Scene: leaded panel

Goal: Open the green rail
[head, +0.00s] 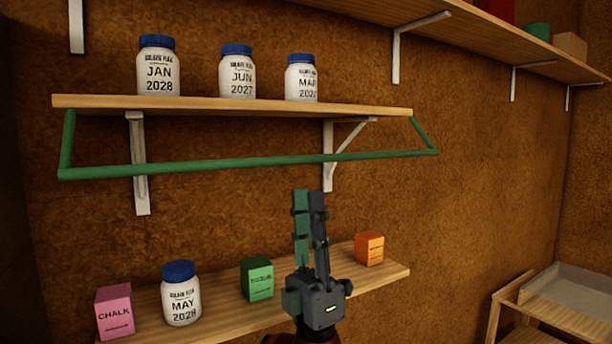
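The green rail (250,163) is a thin U-shaped bar. Its two side arms run down from the ends of the upper wooden shelf (225,104), and its long bar lies below and in front of that shelf's edge. Three white jars with blue lids stand on this shelf, marked JAN 2028 (158,72), JUN 2027 (237,75) and MAR (301,80), the last one's year hard to read. My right gripper (309,192) points upward below the rail, its fingers together with nothing between them. It looks apart from the rail. My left gripper is not in view.
A lower shelf (225,322) holds a pink CHALK box (115,313), a MAY 2028 jar (181,298), a green box (257,280) and an orange box (369,248). White brackets (137,165) support the upper shelf. A wooden stand (560,305) is at lower right.

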